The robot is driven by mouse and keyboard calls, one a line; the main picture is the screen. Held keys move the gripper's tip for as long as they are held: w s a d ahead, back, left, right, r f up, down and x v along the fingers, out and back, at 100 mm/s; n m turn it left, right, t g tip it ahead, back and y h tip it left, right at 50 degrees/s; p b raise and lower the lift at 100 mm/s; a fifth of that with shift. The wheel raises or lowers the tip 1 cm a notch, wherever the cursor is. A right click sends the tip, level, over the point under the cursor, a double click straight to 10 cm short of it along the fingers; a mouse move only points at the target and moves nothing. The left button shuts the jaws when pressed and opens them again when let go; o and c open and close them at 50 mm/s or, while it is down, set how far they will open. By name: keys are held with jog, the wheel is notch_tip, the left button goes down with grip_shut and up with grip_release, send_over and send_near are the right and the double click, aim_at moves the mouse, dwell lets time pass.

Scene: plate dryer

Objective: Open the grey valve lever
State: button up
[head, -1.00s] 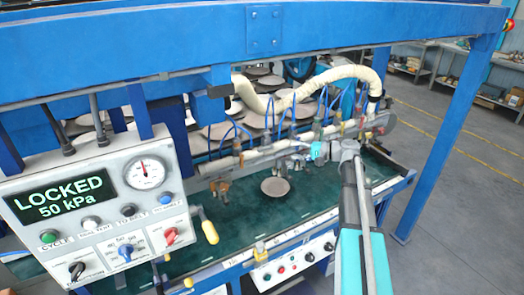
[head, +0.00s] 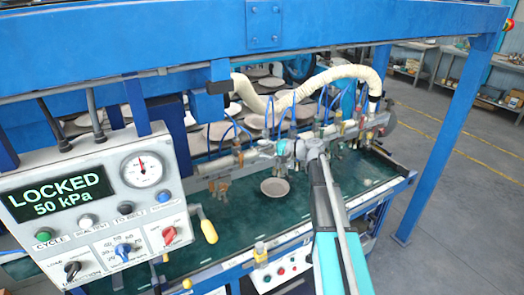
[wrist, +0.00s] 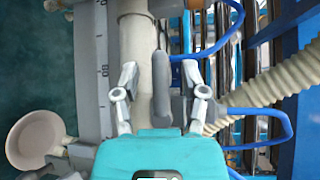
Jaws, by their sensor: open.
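A grey valve lever (wrist: 162,90) shows in the wrist view beside a pale pipe (wrist: 135,60). It lies lengthwise between the two fingers of my gripper (wrist: 160,78), which are open, one on each side of it. I cannot tell whether either finger touches the lever or how deep it sits between them. In the head view my gripper (head: 284,149) is at the pipe rail (head: 240,160), and the lever cannot be made out there behind my arm.
Blue hoses (wrist: 235,40) and a ribbed cream hose (wrist: 270,85) run close on the right in the wrist view. A control panel (head: 95,200) reading LOCKED 50 kPa stands at the left.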

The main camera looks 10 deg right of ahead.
jog(key=shift+w+a, duration=0.1)
jog(key=shift+a, duration=0.05)
grip_shut()
dwell(0.4)
jog(key=shift+f+n+h+p, duration=0.15)
jog(key=shift+n+h+p, duration=0.45)
jog(key=shift+h+p, duration=0.3)
jog(key=shift+f+n+h+p, duration=0.3)
jog(key=shift+f, duration=0.05)
grip_release()
